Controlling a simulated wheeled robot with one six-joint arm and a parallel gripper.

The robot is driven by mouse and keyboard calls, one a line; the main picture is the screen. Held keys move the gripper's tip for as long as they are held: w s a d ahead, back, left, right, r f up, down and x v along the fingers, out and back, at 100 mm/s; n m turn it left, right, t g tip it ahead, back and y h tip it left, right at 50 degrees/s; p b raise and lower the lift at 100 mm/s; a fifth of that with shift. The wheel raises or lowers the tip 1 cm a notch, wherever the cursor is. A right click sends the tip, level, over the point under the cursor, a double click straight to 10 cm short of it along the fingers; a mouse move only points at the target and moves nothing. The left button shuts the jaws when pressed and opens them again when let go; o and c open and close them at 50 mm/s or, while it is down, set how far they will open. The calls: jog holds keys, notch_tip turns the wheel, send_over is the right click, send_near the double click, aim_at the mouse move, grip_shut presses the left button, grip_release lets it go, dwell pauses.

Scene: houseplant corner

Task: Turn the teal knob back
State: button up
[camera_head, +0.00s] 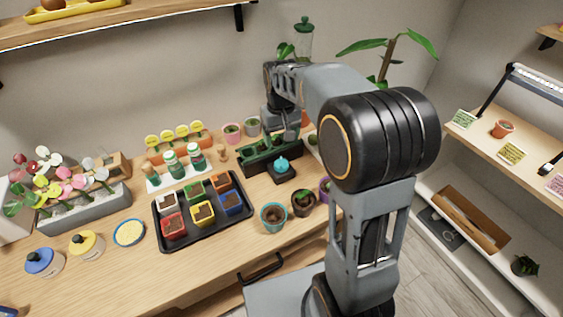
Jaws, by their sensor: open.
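The teal knob (281,163) sits on a small dark square base (284,175) on the wooden bench, right of the seedling tray. My gripper (282,134) hangs at the end of my arm, above and behind the knob in the picture, over the dark green planter. It is open and appears apart from the knob. Its fingers are small and dark here, so their details are hard to make out. I cannot tell the knob's angle from this view.
A black tray (159,213) with several coloured pots lies left of the knob. A teal pot (273,217) and a dark pot (303,203) stand in front. The dark green planter (257,161) stands close behind. My arm hides part of the bench's right side.

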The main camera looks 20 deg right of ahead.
aim_at(281, 161)
notch_tip(281, 161, down, 12)
jog(key=shift+r, duration=0.25)
jog(key=shift+c, duration=0.3)
jog(key=c, duration=0.9)
jog(key=shift+n, duration=2.7)
jog(key=shift+o, duration=0.2)
jog(key=shift+n, duration=0.3)
